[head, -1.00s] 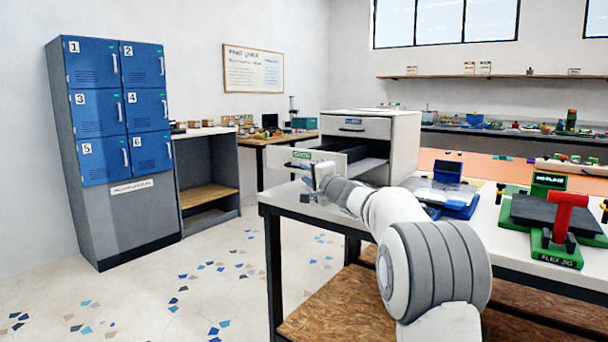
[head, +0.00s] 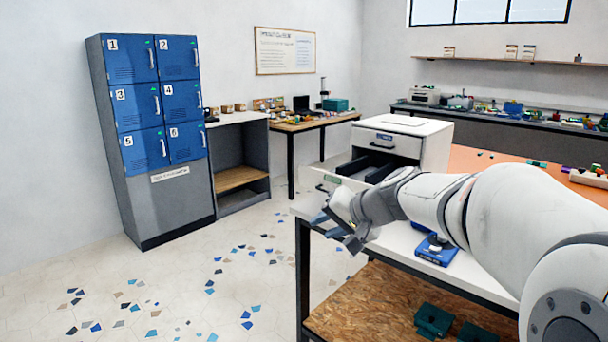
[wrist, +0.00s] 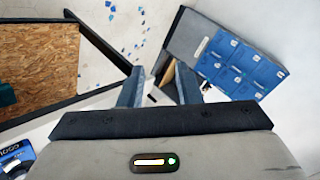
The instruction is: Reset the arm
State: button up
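My arm crosses the head view from the lower right. My gripper (head: 337,230) hangs at the near left corner of the white table (head: 400,238), in front of the white drawer cabinet (head: 436,146). In the wrist view the two fingers of my gripper (wrist: 160,78) stand apart, with nothing seen between them but background. The cabinet's top drawer is shut and a lower drawer (head: 340,181) is pulled out. My gripper and wrist partly cover that drawer's front, and I cannot tell in the head view whether they touch it.
Blue numbered lockers (head: 155,98) stand at the left, with a grey open shelf (head: 242,165) beside them. A blue piece (head: 436,251) sits on the table under my arm. Green items (head: 434,320) lie on the wooden lower shelf (head: 375,300). The speckled floor at left is clear.

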jog(key=s+d+r+n+g+h+p, duration=0.1)
jog(key=s+d+h+p, duration=0.1)
jog(key=s+p, duration=0.3)
jog(key=s+d+r+n+g+h+p, duration=0.1)
jog(key=s+d+p, duration=0.4)
jog(key=s, duration=0.7)
jog(key=s+d+r+n+g+h+p, duration=0.1)
jog(key=s+d+g+h+p, duration=0.2)
jog(key=s, duration=0.5)
jog(key=shift+s+d+r+h+p, duration=0.15)
jog(key=shift+s+h+p, duration=0.15)
jog(key=shift+h+p, duration=0.55)
